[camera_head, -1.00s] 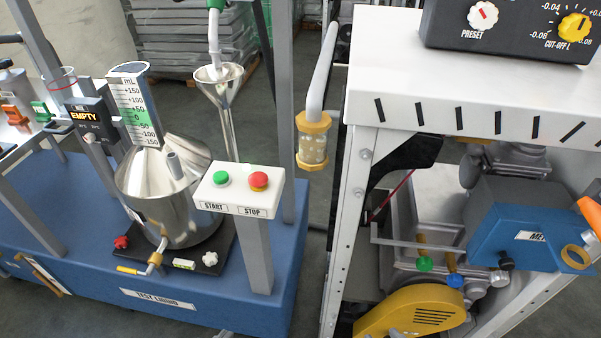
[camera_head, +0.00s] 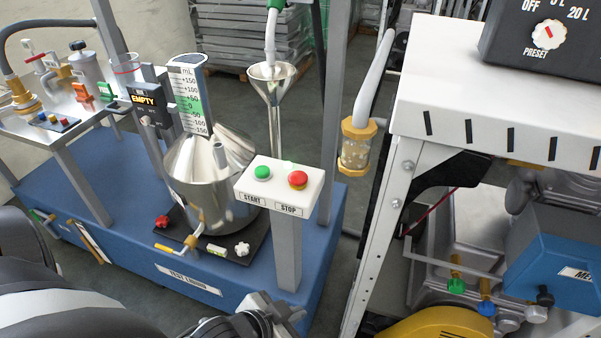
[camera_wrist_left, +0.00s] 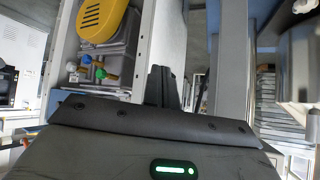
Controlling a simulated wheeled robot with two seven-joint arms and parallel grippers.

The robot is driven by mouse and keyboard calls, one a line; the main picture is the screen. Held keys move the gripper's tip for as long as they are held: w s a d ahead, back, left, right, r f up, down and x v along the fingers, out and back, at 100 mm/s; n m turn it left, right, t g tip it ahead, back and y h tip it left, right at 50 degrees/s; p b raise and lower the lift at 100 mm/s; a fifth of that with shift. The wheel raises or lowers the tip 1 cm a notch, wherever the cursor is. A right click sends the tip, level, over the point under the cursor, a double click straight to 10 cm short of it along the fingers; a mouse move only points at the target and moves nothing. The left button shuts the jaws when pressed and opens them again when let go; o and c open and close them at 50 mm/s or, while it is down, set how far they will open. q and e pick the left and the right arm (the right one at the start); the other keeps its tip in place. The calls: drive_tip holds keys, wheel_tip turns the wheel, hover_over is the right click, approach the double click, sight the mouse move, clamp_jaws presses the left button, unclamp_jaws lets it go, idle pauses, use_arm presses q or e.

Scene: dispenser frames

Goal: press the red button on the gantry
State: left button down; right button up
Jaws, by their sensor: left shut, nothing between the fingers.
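The red button (camera_head: 298,180) sits on the right part of a white control box (camera_head: 262,190), above the word STOP. The box is on a grey post (camera_head: 288,250) on the blue gantry base (camera_head: 150,262). A green button (camera_head: 262,172) is left of the red one, above START. My left gripper (camera_head: 277,311) is at the bottom of the head view, below the box and apart from it. Its dark fingers (camera_wrist_left: 162,84) are together and empty in the left wrist view. That view does not clearly show the red button. My right gripper is not in view.
A steel vessel (camera_head: 185,185) with a scale (camera_head: 188,95) stands left of the post, and a funnel (camera_head: 272,85) behind the box. A white-topped bench (camera_head: 470,95) with a yellow-capped glass (camera_head: 357,148) at its side is on the right. A narrow gap separates bench and gantry.

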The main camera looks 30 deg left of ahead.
use_arm(q)
drive_tip(key=w+a+r+m+g+y+p, duration=0.25)
drive_tip(key=a+r+m, duration=0.35)
drive_tip(key=a+r, duration=0.5)
drive_tip(key=w+a+r+m, duration=0.2)
drive_tip(key=w+r+m, duration=0.1)
drive_tip(key=w+a+r+m+t, duration=0.1)
drive_tip(key=w+a+r+m, duration=0.1)
drive_tip(key=w+r+m, duration=0.1)
drive_tip(key=w+a+r+m+t+b, duration=0.1)
drive_tip(key=w+a+r+m, duration=0.2)
drive_tip(key=r+m, duration=0.1)
drive_tip(key=shift+w+a+r+m+y, duration=0.1)
drive_tip(key=shift+w+r+m+y, duration=0.1)
drive_tip(key=shift+m+y, duration=0.1)
drive_tip(key=w+d+r+m+h, duration=0.1)
drive_tip(key=w+d+r+m, duration=0.4)
drive_tip(key=d+r+m, duration=0.1)
drive_tip(key=shift+w+d+r+m, duration=0.35)
drive_tip(key=shift+w+r+m, duration=0.05)
drive_tip(key=shift+r+m, duration=0.45)
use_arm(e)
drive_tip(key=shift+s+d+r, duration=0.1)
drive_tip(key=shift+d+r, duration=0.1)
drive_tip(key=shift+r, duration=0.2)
use_arm(q)
drive_tip(key=shift+h, duration=0.25)
